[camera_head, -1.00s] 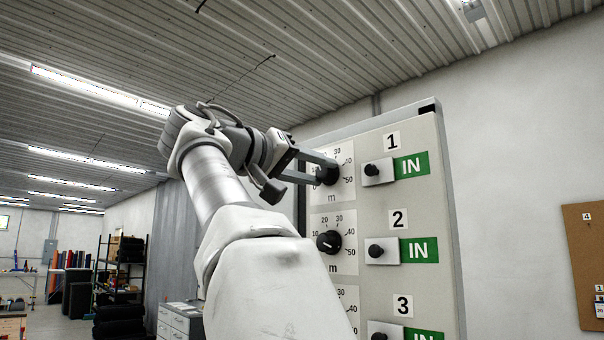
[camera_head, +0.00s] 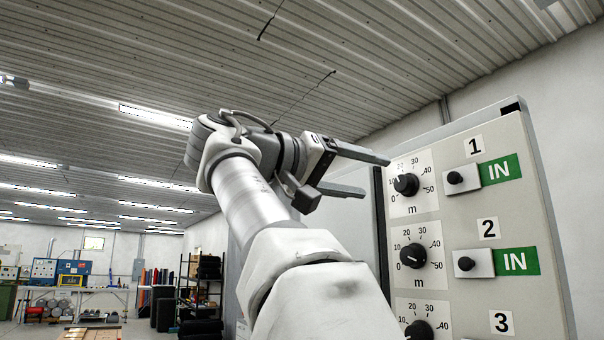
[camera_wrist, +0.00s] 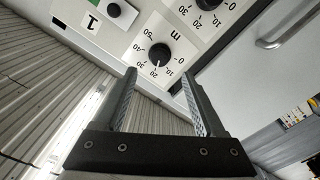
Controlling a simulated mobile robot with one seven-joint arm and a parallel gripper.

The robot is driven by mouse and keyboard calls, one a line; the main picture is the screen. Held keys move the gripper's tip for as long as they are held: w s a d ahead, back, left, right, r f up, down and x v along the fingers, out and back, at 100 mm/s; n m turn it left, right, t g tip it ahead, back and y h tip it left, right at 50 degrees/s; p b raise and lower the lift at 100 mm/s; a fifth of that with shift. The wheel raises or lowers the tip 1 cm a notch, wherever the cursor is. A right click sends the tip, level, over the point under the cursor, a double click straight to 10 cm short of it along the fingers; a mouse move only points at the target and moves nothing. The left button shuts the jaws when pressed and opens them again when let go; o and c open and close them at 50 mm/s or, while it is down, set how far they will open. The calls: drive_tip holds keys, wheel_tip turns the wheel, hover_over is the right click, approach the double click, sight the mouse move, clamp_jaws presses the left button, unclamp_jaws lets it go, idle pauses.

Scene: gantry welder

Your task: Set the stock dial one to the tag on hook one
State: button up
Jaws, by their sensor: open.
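Stock dial one (camera_head: 406,185) is a black round knob on the white scale plate under label 1. Its white mark points to the upper left, between about 10 and 20. It also shows in the wrist view (camera_wrist: 160,56), beyond the fingertips. My gripper (camera_head: 377,176) is open and empty, just left of the dial and apart from it in the head view. Its two fingers also frame the view from the wrist (camera_wrist: 158,75). The tag on hook one is not in view.
Dial two (camera_head: 413,256) and dial three (camera_head: 419,331) sit below on the same panel (camera_head: 530,225). Small black knobs (camera_head: 454,178) (camera_head: 466,263) stick out beside green IN labels. A shelf (camera_head: 201,290) and workbench stand far left.

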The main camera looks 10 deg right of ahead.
drive_tip(key=v, duration=1)
drive_tip(key=shift+p, duration=0.45)
drive_tip(key=w+d+f+n+t+y, duration=0.2)
drive_tip(key=w+d+f+n+y, duration=0.1)
drive_tip(key=w+d+f+n, duration=0.25)
drive_tip(key=d+f+n+y, duration=0.2)
drive_tip(key=f+y, duration=0.1)
drive_tip(key=f, duration=0.4)
drive_tip(key=d+f+n+y, duration=0.1)
drive_tip(key=d+f+y, duration=0.1)
drive_tip(key=f, duration=0.5)
drive_tip(key=s+a+f+g+y, duration=0.1)
drive_tip(key=s+f+y, duration=0.2)
drive_tip(key=s+f, duration=0.3)
drive_tip(key=s+a+f+m+y, duration=0.1)
drive_tip(key=s+f, duration=0.5)
drive_tip(key=f, duration=1)
drive_tip(key=s+a+f+g+y, duration=0.1)
drive_tip(key=s+a+f+y, duration=0.2)
drive_tip(key=f, duration=0.7)
drive_tip(key=s+y, duration=0.2)
drive_tip(key=s, duration=0.1)
drive_tip(key=shift+a+f+g, duration=0.2)
drive_tip(key=shift+f+g, duration=0.1)
drive_tip(key=shift+f, duration=0.1)
